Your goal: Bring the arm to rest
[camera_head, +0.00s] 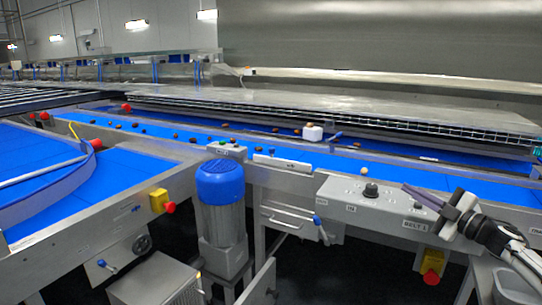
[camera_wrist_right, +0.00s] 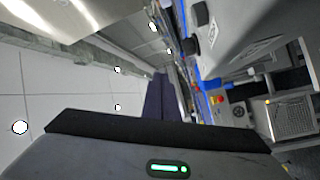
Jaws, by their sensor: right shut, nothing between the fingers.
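My right arm comes into the head view from the lower right. Its gripper (camera_head: 410,190) points to the left, in front of the grey control panel (camera_head: 338,190) on the near side of the conveyor. In the right wrist view the two dark purple fingers (camera_wrist_right: 160,88) lie together, shut with nothing between them. My left gripper is in neither view.
A blue conveyor belt (camera_head: 230,140) carries several brown dates and a white block (camera_head: 312,132). The panel has a black knob (camera_head: 371,190); a red stop button (camera_head: 431,277) sits below. A blue-topped motor (camera_head: 220,185) stands left of centre.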

